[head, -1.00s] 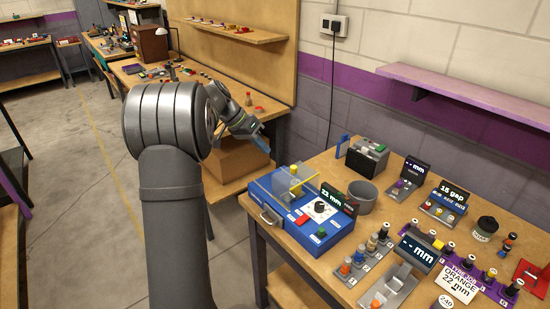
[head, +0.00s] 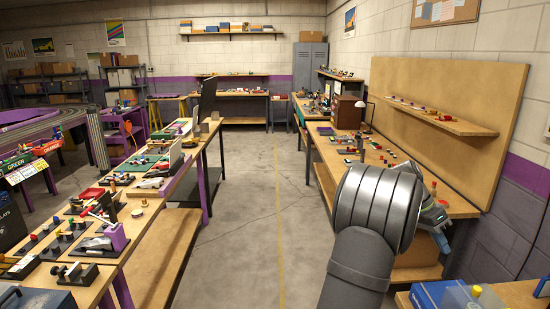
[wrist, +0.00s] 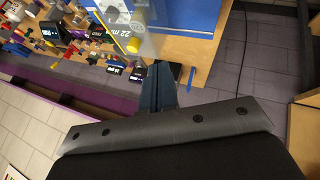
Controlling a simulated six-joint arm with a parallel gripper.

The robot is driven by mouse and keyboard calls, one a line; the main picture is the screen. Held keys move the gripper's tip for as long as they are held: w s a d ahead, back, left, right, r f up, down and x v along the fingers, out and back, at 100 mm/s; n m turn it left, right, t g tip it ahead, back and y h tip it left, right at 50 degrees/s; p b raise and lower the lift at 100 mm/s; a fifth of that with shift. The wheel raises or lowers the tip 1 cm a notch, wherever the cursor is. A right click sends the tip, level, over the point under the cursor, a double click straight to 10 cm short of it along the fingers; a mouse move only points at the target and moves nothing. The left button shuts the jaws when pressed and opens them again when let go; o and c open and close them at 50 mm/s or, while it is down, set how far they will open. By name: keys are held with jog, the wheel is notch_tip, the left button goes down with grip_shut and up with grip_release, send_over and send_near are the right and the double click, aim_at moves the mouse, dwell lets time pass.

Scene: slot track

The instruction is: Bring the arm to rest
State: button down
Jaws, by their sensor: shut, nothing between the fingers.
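My gripper (head: 444,242) is at the right of the head view, partly hidden behind the thick grey joint of my arm. Only its blue fingertips and part of the wrist show there. In the wrist view its blue fingers (wrist: 157,92) are together, with nothing between them. The fingers are clear of the bench there, in front of the edge of the wooden top (wrist: 190,47). My arm is bent, with its forearm behind the large joint.
A blue box (head: 436,294) sits on the near right bench, cut off by the frame. A long bench (head: 165,205) with several small fixtures runs along the left. The concrete aisle (head: 262,200) between is clear. A wooden backboard (head: 470,90) stands behind the right-hand bench.

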aim_at(470, 289)
jog(key=x, duration=0.2)
jog(key=s+x, duration=0.1)
jog(key=x, duration=0.5)
jog(key=shift+s+d+r, duration=0.1)
jog(key=shift+s+r, duration=0.15)
jog(key=shift+s, duration=0.15)
jog(key=shift+s+d, duration=0.15)
jog(key=shift+s, duration=0.45)
jog(key=w+a+r, duration=0.4)
jog(key=w+r, duration=0.1)
jog(key=shift+w+r, duration=0.25)
jog(key=shift+w, duration=0.15)
jog(key=shift+a, duration=0.1)
